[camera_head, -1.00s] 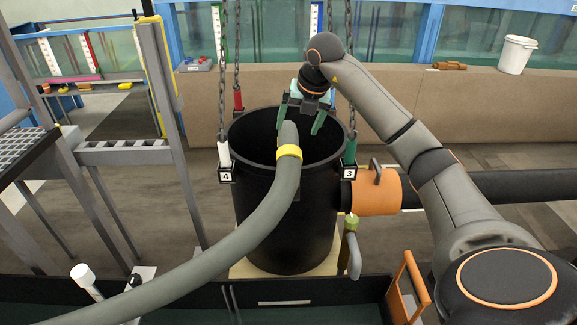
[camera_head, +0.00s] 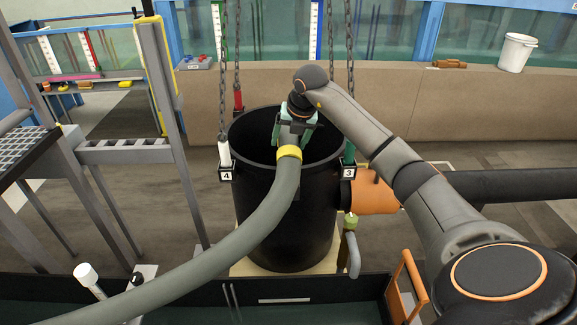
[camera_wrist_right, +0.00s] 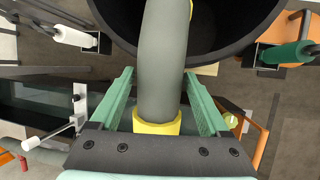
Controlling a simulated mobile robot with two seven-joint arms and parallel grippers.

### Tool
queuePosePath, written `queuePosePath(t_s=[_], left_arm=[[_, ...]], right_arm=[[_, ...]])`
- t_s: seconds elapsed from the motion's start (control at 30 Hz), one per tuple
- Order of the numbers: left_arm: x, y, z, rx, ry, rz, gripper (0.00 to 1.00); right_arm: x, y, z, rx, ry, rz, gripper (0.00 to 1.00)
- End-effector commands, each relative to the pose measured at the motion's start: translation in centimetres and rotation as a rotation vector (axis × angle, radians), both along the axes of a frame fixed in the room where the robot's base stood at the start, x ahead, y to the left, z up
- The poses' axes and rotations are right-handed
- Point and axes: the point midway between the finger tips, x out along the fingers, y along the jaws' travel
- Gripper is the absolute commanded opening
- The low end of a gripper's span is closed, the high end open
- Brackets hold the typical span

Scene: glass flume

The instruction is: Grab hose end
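The grey hose (camera_head: 262,215) rises from the lower left and bends over the rim of the black barrel (camera_head: 285,235), its end dipping toward the opening. A yellow band (camera_head: 289,152) circles it near that end. My right gripper (camera_head: 294,135) is above the barrel, over the hose end, which it partly hides. In the right wrist view the hose (camera_wrist_right: 163,60) lies between the two green fingers of my right gripper (camera_wrist_right: 160,78). Narrow gaps seem to show on both sides, so the fingers look open around it. My left gripper is not in view.
Chains (camera_head: 222,75) hang around the barrel and meet its rim at numbered tags. An orange collar (camera_head: 373,195) and black pipe (camera_head: 510,184) lie to the right. A grey metal frame (camera_head: 165,110) stands left. A white bucket (camera_head: 516,53) sits on the far ledge.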

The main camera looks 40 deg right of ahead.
Motion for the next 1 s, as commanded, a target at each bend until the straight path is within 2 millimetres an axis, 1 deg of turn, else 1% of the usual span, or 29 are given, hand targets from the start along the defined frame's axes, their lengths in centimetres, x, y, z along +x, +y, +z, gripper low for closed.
queuePosePath(t_s=[0.03,0.07,0.67,0.7,1.0], left_arm=[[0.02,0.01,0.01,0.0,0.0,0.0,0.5],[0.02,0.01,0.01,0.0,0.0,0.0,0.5],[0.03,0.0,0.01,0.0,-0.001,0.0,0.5],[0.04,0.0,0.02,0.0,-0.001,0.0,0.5],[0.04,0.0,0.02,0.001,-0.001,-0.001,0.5]], right_arm=[[0.0,-0.01,0.03,0.0,0.0,0.0,0.72],[0.0,-0.01,0.04,0.0,0.0,0.0,0.69],[-0.01,-0.02,0.06,-0.001,-0.001,0.0,0.02],[-0.02,-0.03,0.07,-0.001,-0.001,0.0,0.0],[-0.01,-0.03,0.07,-0.001,-0.001,0.0,0.0]])
